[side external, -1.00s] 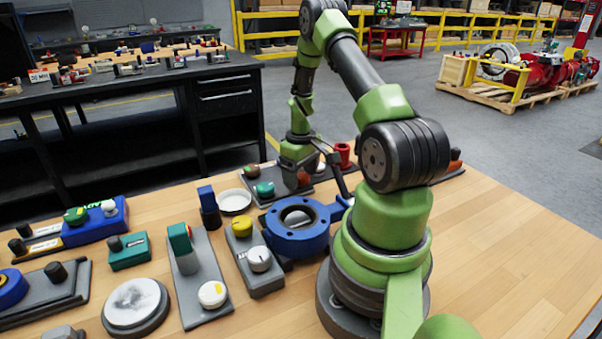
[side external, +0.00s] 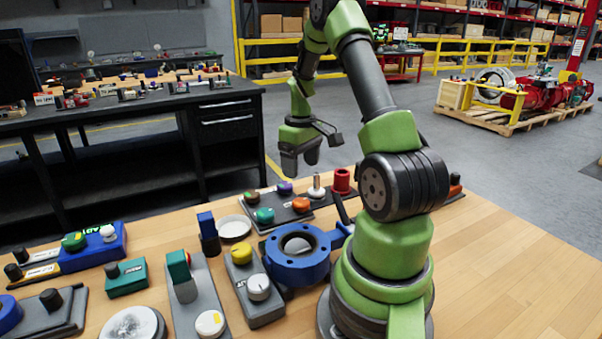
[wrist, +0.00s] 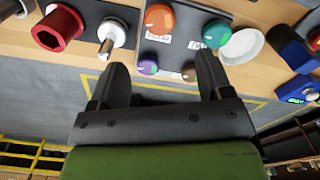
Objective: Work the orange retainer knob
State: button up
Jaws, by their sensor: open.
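The orange retainer knob (side external: 301,205) sits on a dark grey plate (side external: 325,193) near the back of the wooden bench. It also shows in the wrist view (wrist: 160,19), ahead of the fingers and between their lines. A teal knob (side external: 264,215), a purple knob (side external: 285,187) and a brown knob (side external: 252,198) share the plate. My gripper (side external: 300,168) is raised above and behind the plate, apart from every knob. In the wrist view my gripper (wrist: 160,75) has its two dark fingers spread wide with nothing between them.
A red socket (side external: 341,181) and a white-based metal pin (side external: 317,187) stand right of the knobs. A blue flanged valve (side external: 299,262) lies in front of the plate. A white dish (side external: 234,228) and a blue-handled part (side external: 208,230) are to the left.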

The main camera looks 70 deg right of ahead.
aim_at(300, 201)
jog(key=w+d+m+g+y, duration=0.3)
jog(key=m, duration=0.2)
jog(key=x, duration=1)
jog(key=shift+f, duration=0.25)
